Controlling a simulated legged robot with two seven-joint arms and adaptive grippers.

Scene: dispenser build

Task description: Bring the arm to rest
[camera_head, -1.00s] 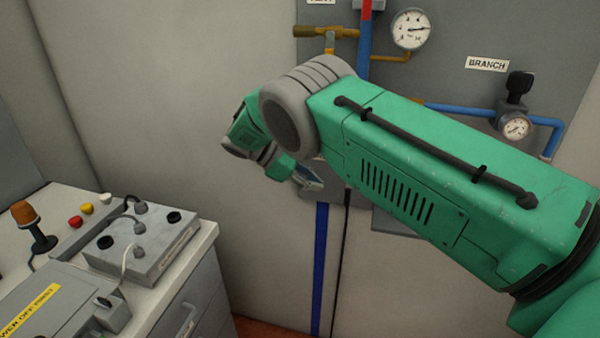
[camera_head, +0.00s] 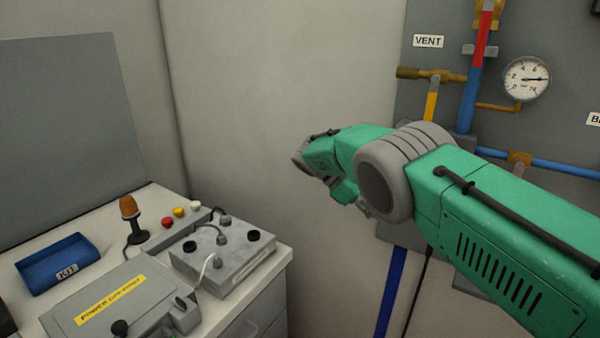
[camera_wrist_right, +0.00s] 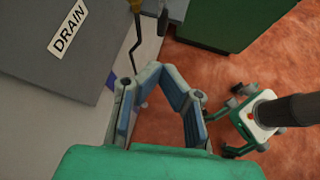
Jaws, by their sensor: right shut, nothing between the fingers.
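My right arm reaches in from the right side of the head view, with its forearm angled to the left. My right gripper (camera_head: 367,208) is small there and partly hidden behind the grey joint. It hangs in front of the wall beside the pipe panel. In the right wrist view my right gripper (camera_wrist_right: 153,72) has its blue-padded fingers bent together at the tips, shut with nothing between them. My left gripper is not in view.
A grey pipe panel (camera_head: 422,95) with a gauge (camera_head: 527,79) stands behind my arm. In the wrist view, orange floor (camera_wrist_right: 200,68) lies below a green cabinet (camera_wrist_right: 230,20).

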